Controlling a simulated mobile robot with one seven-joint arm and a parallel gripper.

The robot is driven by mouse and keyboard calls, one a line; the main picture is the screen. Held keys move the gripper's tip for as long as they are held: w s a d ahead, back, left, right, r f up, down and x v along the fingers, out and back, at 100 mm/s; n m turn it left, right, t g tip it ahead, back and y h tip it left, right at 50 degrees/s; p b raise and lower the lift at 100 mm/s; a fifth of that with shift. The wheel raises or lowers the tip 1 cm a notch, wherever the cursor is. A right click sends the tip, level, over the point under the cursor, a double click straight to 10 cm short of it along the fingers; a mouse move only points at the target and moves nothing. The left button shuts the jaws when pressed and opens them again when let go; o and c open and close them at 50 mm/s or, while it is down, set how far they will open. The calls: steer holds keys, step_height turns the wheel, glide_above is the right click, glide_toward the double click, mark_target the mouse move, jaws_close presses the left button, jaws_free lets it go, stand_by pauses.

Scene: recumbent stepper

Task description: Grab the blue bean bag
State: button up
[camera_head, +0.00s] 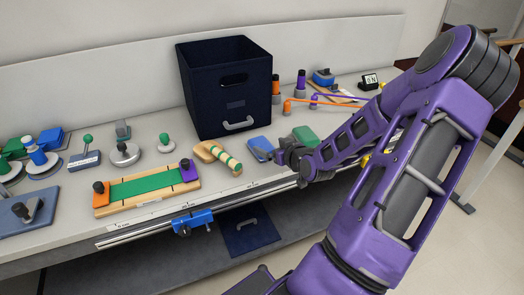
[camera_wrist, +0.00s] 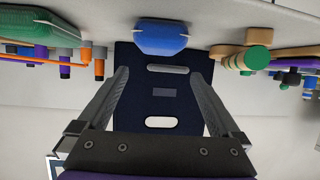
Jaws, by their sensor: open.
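The blue bean bag (camera_head: 261,147) lies on the light bench top in front of the dark navy bin, near the bench's front edge. In the wrist view the blue bean bag (camera_wrist: 161,38) is at the top centre, beyond the fingertips and apart from them. My gripper (camera_wrist: 160,76) is open, with its two fingers spread and nothing between them. In the head view my gripper (camera_head: 283,157) is at the right side of the blue bean bag; the arm partly hides it, and I cannot tell there whether it touches the bag.
A green bean bag (camera_head: 305,136) lies right of the blue one, close to my arm. The navy bin (camera_head: 205,110) stands behind. A wooden handle with green bands (camera_head: 217,157) lies to the left. A blue clamp on a rail (camera_head: 194,222) is at the bench front.

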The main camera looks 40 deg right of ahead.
mark_target(258, 140)
steer(key=b+x, duration=0.1)
steer(key=x, duration=0.6)
steer(key=shift+w+d+f, duration=0.1)
steer(key=shift+w+f, duration=0.05)
steer(key=shift+f, duration=0.1)
steer(key=shift+r, duration=0.1)
steer(key=c, duration=1.3)
